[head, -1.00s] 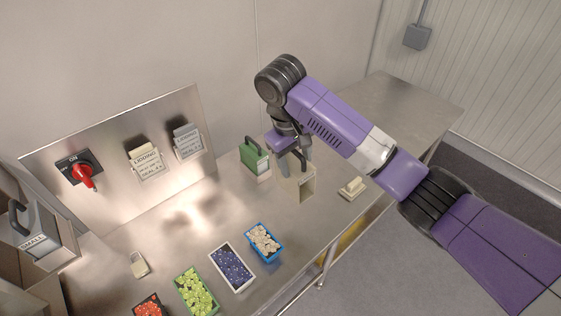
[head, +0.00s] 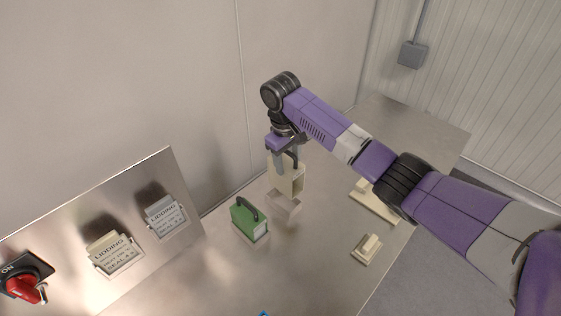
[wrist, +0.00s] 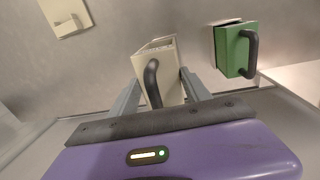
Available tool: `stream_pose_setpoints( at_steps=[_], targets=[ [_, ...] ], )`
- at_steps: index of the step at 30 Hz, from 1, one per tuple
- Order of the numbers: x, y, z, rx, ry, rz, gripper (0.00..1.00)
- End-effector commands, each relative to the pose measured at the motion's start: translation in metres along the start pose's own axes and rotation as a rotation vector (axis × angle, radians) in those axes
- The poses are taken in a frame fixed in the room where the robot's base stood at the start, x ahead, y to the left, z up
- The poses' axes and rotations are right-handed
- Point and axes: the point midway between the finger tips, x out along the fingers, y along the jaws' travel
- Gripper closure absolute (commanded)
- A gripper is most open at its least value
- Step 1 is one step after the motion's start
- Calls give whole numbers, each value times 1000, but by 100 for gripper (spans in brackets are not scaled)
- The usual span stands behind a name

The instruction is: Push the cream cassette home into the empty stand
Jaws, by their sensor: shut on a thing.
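The cream cassette (head: 291,182), a boxy piece with a dark handle, is in my gripper (head: 286,158), which is shut on it.
A green cassette (head: 247,220) with a dark handle stands left of the held one. A small cream block on a plate (head: 367,249) lies near the front edge. A panel (head: 95,240) with lidding cards and a red switch (head: 24,287) is at left. The wall is behind.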

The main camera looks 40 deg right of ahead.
Motion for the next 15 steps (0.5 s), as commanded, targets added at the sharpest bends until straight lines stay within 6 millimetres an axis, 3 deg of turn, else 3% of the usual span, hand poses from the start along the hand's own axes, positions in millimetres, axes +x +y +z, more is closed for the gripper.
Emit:
stream_pose_setpoints(
  at_steps=[8,15],
  targets=[
    [9,0,-4,-32,14,1,100],
    [34,-3,-4,-32,14,1,100]
  ],
)
